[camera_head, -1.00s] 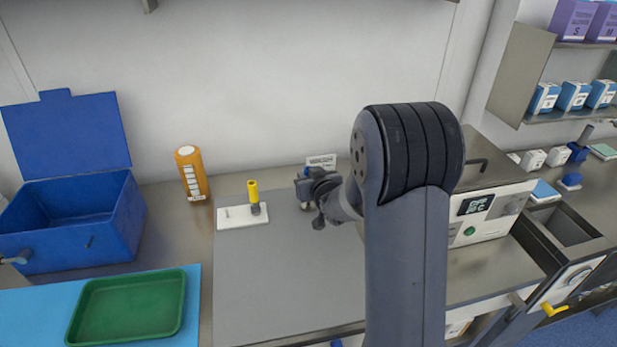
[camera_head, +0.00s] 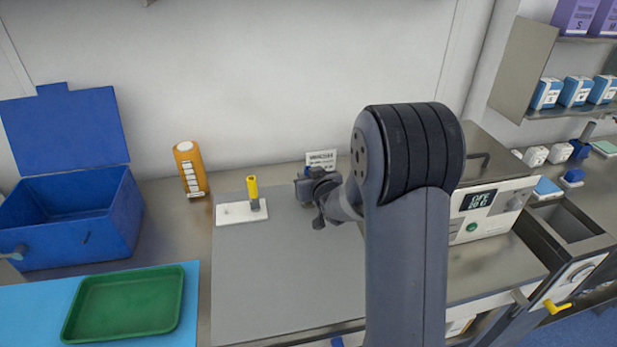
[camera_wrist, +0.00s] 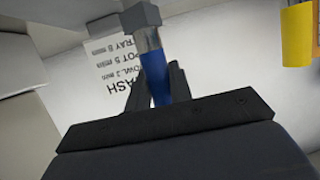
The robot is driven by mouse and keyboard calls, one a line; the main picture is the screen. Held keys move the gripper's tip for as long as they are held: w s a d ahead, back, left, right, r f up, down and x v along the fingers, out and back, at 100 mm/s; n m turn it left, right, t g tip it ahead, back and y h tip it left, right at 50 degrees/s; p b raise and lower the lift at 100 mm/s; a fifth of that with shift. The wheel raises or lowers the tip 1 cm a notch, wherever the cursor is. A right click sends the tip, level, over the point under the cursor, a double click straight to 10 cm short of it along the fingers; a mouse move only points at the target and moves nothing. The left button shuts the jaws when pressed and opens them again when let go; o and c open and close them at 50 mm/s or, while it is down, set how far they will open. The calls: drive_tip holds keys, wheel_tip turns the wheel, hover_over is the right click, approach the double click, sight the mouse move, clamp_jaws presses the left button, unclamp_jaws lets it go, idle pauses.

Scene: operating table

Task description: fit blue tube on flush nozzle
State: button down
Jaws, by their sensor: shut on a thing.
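The blue tube (camera_wrist: 157,80) is between the fingers of my gripper (camera_wrist: 158,88) in the wrist view, with a pale metallic stretch and a grey block beyond it at the top. My gripper is shut on the tube. The plate carries a small pale peg (camera_head: 226,210) and a yellow piece (camera_head: 252,187) on a grey post. I cannot tell which part is the flush nozzle.
A printed white sign (camera_head: 321,160) stands behind my gripper. An orange bottle (camera_head: 190,169) is at the back left. A blue open box (camera_head: 70,225) and a green tray (camera_head: 125,303) are at left. A boxy device with a display (camera_head: 480,200) is at right. The front grey mat (camera_head: 275,290) is clear.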

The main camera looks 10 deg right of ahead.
drive_tip(key=shift+f, duration=0.1)
idle(0.3)
drive_tip(key=c, duration=1.2)
unclamp_jaws()
drive_tip(key=b+v, duration=0.1)
drive_tip(key=v, duration=0.9)
drive_tip(key=shift+s, duration=0.4)
drive_tip(key=shift+w, duration=0.1)
drive_tip(key=p+x, duration=0.1)
drive_tip(key=x, duration=0.9)
drive_tip(key=shift+w, duration=0.3)
drive_tip(key=shift+r, duration=0.25)
